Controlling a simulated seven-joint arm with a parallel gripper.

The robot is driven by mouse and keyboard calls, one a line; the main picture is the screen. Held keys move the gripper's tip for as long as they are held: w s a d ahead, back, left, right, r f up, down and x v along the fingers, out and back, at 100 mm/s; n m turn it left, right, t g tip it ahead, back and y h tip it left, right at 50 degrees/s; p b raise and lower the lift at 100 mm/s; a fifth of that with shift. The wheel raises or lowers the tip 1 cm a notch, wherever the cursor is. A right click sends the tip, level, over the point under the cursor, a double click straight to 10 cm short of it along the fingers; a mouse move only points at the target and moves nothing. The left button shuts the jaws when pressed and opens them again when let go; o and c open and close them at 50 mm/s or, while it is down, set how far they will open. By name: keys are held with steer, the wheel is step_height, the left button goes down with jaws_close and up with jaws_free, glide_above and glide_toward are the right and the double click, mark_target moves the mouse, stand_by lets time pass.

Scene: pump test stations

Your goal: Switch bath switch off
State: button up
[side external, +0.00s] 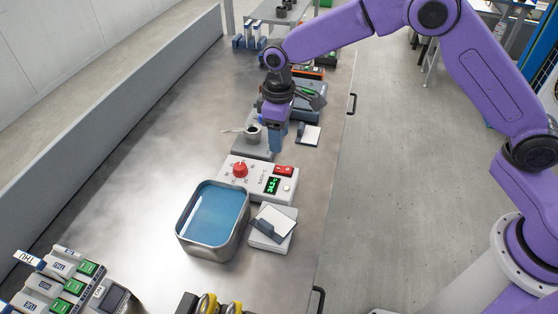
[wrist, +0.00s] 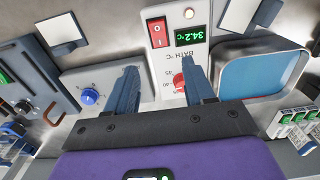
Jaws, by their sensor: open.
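The bath controller (side external: 233,182) is a white box labelled "BATH °C". Its red rocker switch (side external: 284,171) also shows in the wrist view (wrist: 158,32), with I and O marks; which side is pressed I cannot tell. The green display (side external: 272,185) is lit and reads 34.2 °C in the wrist view. A red dial (side external: 240,170) and a pale round lamp (side external: 287,188) are on the same face. The water bath (side external: 181,230) adjoins the box. My gripper (side external: 276,150) is open and empty, above and behind the controller, pointing down. In the wrist view the switch lies beyond the fingertips (wrist: 162,78).
A grey device with a blue knob (wrist: 89,96) stands behind the controller. A white block with a dark-edged plate (side external: 270,235) sits in front, and another card (side external: 309,135) lies behind. Green-labelled modules (side external: 75,286) stand front left.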

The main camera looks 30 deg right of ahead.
mark_target(279, 168)
step_height(279, 168, down, 10)
steer(key=shift+r, duration=0.25)
